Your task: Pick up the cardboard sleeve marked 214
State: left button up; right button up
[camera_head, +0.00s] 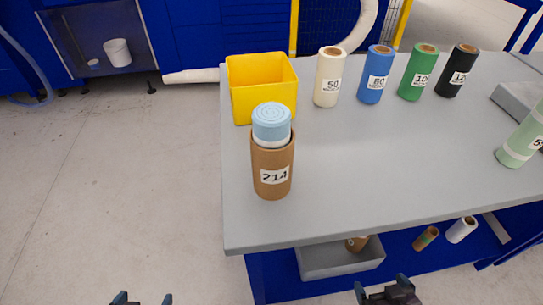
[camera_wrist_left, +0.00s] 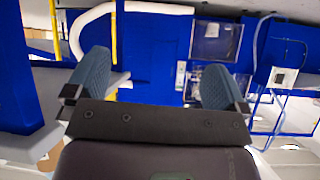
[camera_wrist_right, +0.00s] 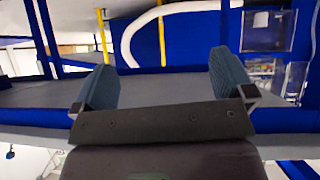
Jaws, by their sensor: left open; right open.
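The brown cardboard sleeve marked 214 (camera_head: 273,172) stands upright near the left end of the grey table (camera_head: 350,190). A light blue rolled foam piece (camera_head: 271,122) sticks out of its top, with a white band just above the sleeve's rim. My left gripper (camera_head: 141,299) is at the bottom edge of the head view, left of the table and apart from the sleeve. It is open and empty in the left wrist view (camera_wrist_left: 158,88). My right gripper (camera_head: 384,290) is in front of the table, also open and empty in the right wrist view (camera_wrist_right: 166,85).
A yellow bin (camera_head: 262,90) stands behind the sleeve. Cream (camera_head: 329,78), blue (camera_head: 376,75), green (camera_head: 418,72) and black (camera_head: 456,71) rolls line the back. A pale green roll (camera_head: 520,140) is at the right. The table's middle is clear. A grey tray (camera_head: 340,262) sits below.

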aim_at(273, 170)
jog(key=j+z, duration=0.2)
jog(key=j, duration=0.25)
jog(key=j+z, duration=0.15)
jog(key=j, duration=0.25)
jog(key=k+j+z, duration=0.2)
jog(key=j, duration=0.25)
jog(key=j+z, duration=0.2)
jog(key=j, duration=0.25)
jog(key=k+j+z, duration=0.2)
jog(key=j, duration=0.2)
jog(key=k+j+z, duration=0.15)
jog(key=j, duration=0.25)
jog(key=i, duration=0.05)
